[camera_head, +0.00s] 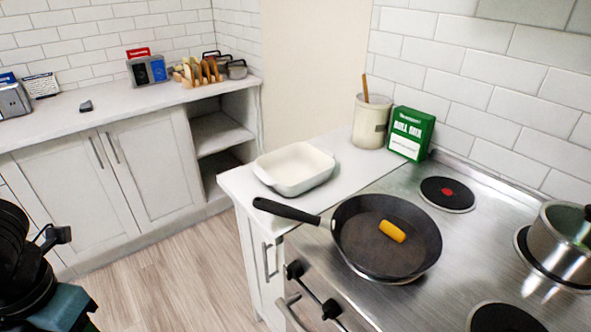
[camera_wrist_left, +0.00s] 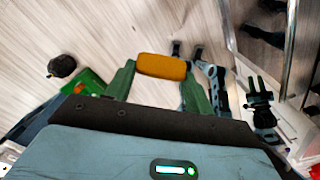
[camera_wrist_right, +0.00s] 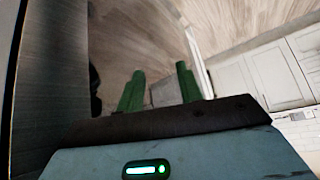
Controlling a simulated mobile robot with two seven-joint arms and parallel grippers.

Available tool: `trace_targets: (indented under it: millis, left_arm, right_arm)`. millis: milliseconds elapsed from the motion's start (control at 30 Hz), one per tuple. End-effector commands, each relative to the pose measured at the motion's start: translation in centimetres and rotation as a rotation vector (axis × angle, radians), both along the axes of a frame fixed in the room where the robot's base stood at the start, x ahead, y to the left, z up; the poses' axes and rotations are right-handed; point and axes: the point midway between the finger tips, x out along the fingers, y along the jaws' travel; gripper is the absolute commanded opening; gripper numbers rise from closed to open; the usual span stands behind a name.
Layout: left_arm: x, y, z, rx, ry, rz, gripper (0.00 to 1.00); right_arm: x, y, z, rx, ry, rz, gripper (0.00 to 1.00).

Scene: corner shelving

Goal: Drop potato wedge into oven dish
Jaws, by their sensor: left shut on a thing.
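A potato wedge (camera_wrist_left: 162,67), orange and blocky, is held between the green fingertips of my left gripper (camera_wrist_left: 160,72) in the left wrist view, with the wooden floor far below it. A second yellow-orange wedge (camera_head: 392,231) lies in the black frying pan (camera_head: 360,250) on the stove. The white oven dish (camera_head: 292,181) stands empty on the counter left of the stove. In the head view only part of my left arm shows at the lower left; its fingertips are hidden. My right gripper (camera_wrist_right: 160,80) is open and empty in the right wrist view.
The pan's handle points left, towards the dish. A utensil crock (camera_head: 371,122) and a green box (camera_head: 411,134) stand behind the dish. A steel pot (camera_head: 560,240) is at the right. Open floor (camera_head: 170,275) lies left of the stove counter.

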Motion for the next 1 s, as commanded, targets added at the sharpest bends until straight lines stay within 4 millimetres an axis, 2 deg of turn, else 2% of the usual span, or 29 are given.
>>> trace_targets:
  millis: [233,367,567,1000]
  left_arm:
    - [0.0,0.0,0.0,-0.001,0.000,-0.007,0.32]
    - [0.2,-0.2,-0.2,-0.003,0.001,-0.082,0.32]
    - [1.0,-1.1,-0.8,-0.012,0.000,-0.402,0.32]
    - [2.9,-3.7,-2.5,-0.025,-0.010,-1.289,0.32]
  right_arm:
    - [-0.6,0.0,-0.1,0.001,0.011,-0.001,0.36]
    - [-0.8,0.0,-0.1,0.001,0.014,-0.002,0.36]
    - [-0.8,0.0,-0.1,0.001,0.014,-0.002,0.36]
    - [0.0,0.0,0.0,0.001,-0.001,-0.001,0.36]
